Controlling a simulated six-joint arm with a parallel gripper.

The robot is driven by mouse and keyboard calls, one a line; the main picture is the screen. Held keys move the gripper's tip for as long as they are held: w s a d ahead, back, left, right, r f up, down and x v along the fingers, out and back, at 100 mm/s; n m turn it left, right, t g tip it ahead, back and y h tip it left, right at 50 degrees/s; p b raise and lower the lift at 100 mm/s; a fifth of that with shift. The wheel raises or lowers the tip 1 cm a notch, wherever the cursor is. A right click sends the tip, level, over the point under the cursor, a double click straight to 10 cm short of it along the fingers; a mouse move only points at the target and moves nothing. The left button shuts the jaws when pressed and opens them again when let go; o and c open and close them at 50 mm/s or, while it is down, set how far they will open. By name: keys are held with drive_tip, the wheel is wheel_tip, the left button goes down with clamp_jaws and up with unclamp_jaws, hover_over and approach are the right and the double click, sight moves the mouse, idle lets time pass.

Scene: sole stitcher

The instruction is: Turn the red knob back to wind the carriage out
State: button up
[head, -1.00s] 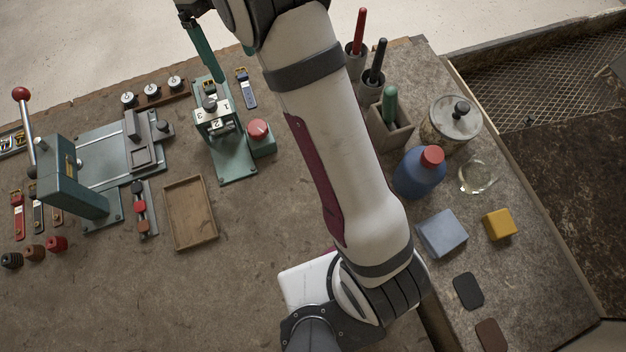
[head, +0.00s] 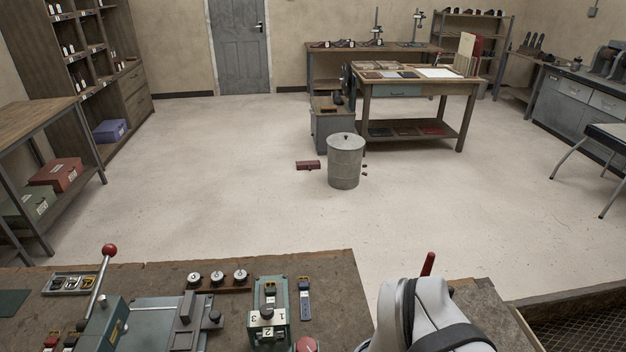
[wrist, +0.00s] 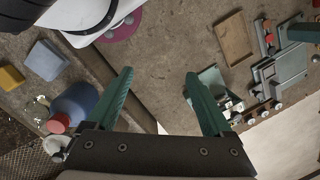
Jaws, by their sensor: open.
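A round red knob (head: 306,344) shows at the bottom edge of the head view, partly cut off, right of a green stand with numbered faces (head: 268,320). The carriage seems to be the grey block (head: 190,312) on the green machine bed (head: 150,308); the bed also shows at the right of the wrist view (wrist: 288,68). My gripper (wrist: 158,76) is open and empty, its green fingers wide apart over bare bench. The numbered stand (wrist: 232,103) lies beyond the right finger. I cannot make out the red knob in the wrist view; that finger may hide it.
A red-ball lever (head: 109,250) rises at the left of the bench. In the wrist view, a wooden tray (wrist: 235,38) lies at upper right, and a blue bottle (wrist: 75,103) with a red cap stands by the left finger. Bare bench lies between.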

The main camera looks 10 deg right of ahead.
drive_tip(key=shift+s+f+n, duration=0.85)
drive_tip(key=shift+s+n, duration=0.05)
drive_tip(key=shift+s, duration=0.25)
drive_tip(key=m+t+y, duration=0.2)
drive_tip(key=m+y, duration=0.1)
drive_tip(key=m, duration=1.3)
hover_over(308, 346)
drive_tip(key=s+d, duration=0.2)
drive_tip(key=d, duration=0.4)
drive_tip(key=f, duration=0.2)
drive_tip(key=x, duration=1.5)
drive_tip(key=shift+w, duration=0.1)
